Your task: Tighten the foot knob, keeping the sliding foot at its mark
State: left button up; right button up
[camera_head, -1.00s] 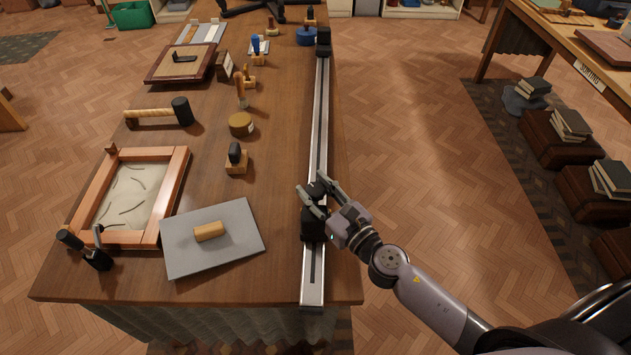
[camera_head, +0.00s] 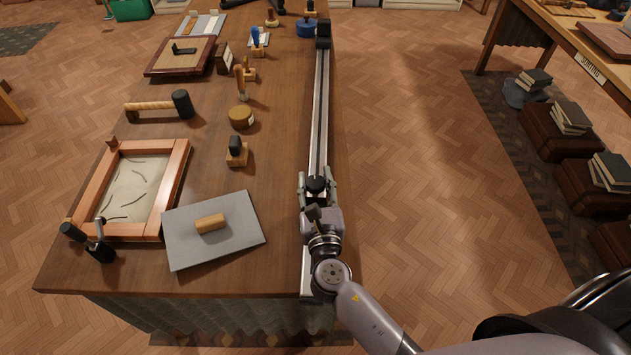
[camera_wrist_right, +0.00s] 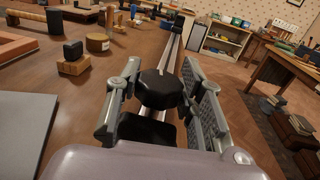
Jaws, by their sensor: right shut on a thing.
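The black foot knob (camera_head: 316,184) stands on the sliding foot near the front end of a long metal rail (camera_head: 320,110). In the right wrist view the round, ridged knob (camera_wrist_right: 160,90) has a pale line on its top. My right gripper (camera_head: 317,178) comes from the near end, in line with the rail. Its fingers lie on either side of the knob and are shut on it. The black sliding foot (camera_wrist_right: 148,131) is largely hidden below the knob and gripper. I cannot make out its mark. My left gripper is not in view.
A black block (camera_head: 323,34) sits at the rail's far end. Left of the rail are a grey board (camera_head: 240,245), a stamp with a black top (camera_head: 237,152), a round tin (camera_head: 241,117) and a mallet (camera_head: 182,104). The floor right of the bench is open.

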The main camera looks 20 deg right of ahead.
jog(key=o, duration=1.2)
jog(key=shift+s, duration=0.15)
jog(key=s, duration=0.3)
jog(key=s+a, duration=0.1)
jog(key=s, duration=0.3)
jog(key=s+a, duration=0.1)
jog(key=s, duration=0.3)
jog(key=shift+s+a, duration=0.1)
jog(key=shift+s, duration=0.15)
